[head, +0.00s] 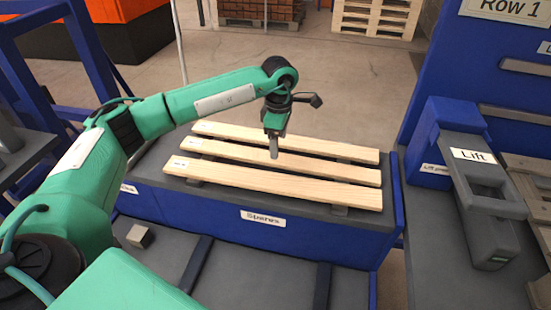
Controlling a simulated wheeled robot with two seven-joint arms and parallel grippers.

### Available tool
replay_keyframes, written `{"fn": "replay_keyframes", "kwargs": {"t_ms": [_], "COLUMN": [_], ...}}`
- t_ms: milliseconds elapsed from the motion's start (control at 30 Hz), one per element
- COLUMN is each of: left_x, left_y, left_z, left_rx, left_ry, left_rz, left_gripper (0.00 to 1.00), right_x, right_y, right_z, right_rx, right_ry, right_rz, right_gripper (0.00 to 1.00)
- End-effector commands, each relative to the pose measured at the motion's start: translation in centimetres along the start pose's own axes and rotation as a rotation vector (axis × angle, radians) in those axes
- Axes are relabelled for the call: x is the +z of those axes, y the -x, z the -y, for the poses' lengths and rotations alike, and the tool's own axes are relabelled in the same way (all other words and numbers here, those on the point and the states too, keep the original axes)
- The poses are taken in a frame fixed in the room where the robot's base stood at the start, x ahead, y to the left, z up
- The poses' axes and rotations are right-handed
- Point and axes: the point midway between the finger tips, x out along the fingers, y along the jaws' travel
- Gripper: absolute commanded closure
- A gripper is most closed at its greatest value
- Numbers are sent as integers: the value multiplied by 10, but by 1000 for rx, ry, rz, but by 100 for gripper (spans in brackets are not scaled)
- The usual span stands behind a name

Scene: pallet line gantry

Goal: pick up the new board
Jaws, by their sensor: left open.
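Three pale wooden boards lie side by side on the blue spares bench (352,238), which has a dark top and a "Spares" label. They are the back board (330,147), the middle board (335,171) and the front board (290,187). Which of them is the new board I cannot tell. My left gripper (274,152) points down over the boards near their middle, open and holding nothing. Its tip overlaps the middle board in the picture; the height above it is hard to judge. My right gripper is out of view.
A grey handled tool labelled "Lift" (480,190) stands at the right beside a blue panel marked "Row 1" (455,70). A small grey block (140,236) sits at the lower left. A wooden pallet (375,18) is at the back; the floor (300,70) between is clear.

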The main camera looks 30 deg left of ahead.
Motion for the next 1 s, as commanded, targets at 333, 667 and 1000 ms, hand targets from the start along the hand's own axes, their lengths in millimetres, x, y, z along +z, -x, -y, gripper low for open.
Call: {"fn": "replay_keyframes", "kwargs": {"t_ms": [333,667,1000], "left_x": [-3,-2,-2], "left_y": [-43,-54,-53], "left_z": [-1,-2,-2], "left_rx": [-2,0,1], "left_ry": [0,-1,-1], "left_rz": [0,1,1], "left_gripper": [27,27,82], "right_x": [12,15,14], "right_y": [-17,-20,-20], "right_z": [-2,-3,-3], "right_rx": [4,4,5], "right_ry": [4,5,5], "right_rz": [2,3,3], "right_gripper": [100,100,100]}}
